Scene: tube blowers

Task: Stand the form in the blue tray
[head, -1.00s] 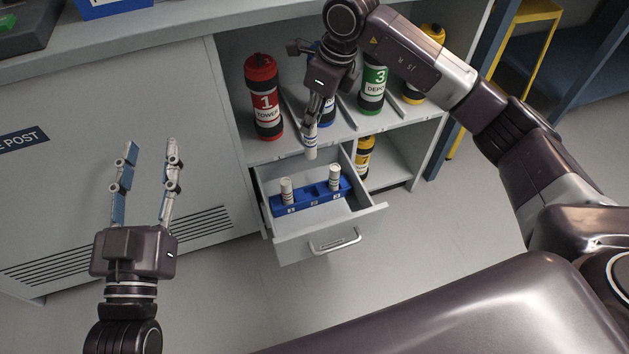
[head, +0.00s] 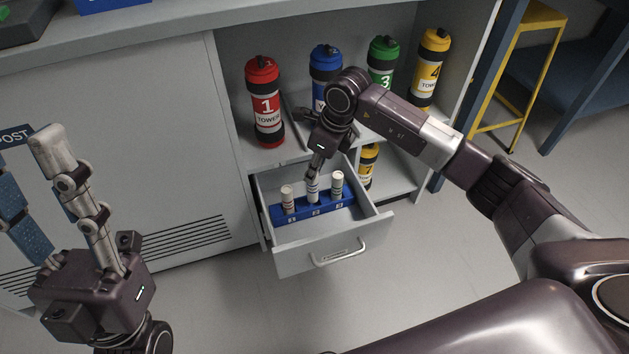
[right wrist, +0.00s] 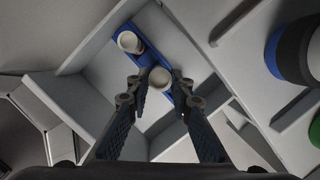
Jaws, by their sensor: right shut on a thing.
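The blue tray (head: 303,216) lies inside the open drawer. The form (head: 313,191), a small white roll with dark bands, is upright at the tray's middle place, between two similar rolls. My right gripper (head: 314,176) is above the tray, shut on the form's upper part. In the right wrist view the form's round white top (right wrist: 160,79) shows between the fingertips (right wrist: 156,84). I cannot tell whether its lower end rests on the tray's floor. My left gripper (head: 22,172) is open and empty at the left, one finger partly cut off by the picture's edge.
The other rolls stand in the tray's left (head: 288,199) and right (head: 337,185) places. The drawer (head: 325,252) sticks out below a shelf with red (head: 265,100), blue (head: 325,65), green (head: 383,55) and yellow (head: 430,65) canisters. Another yellow canister (head: 367,163) stands below. The floor ahead is clear.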

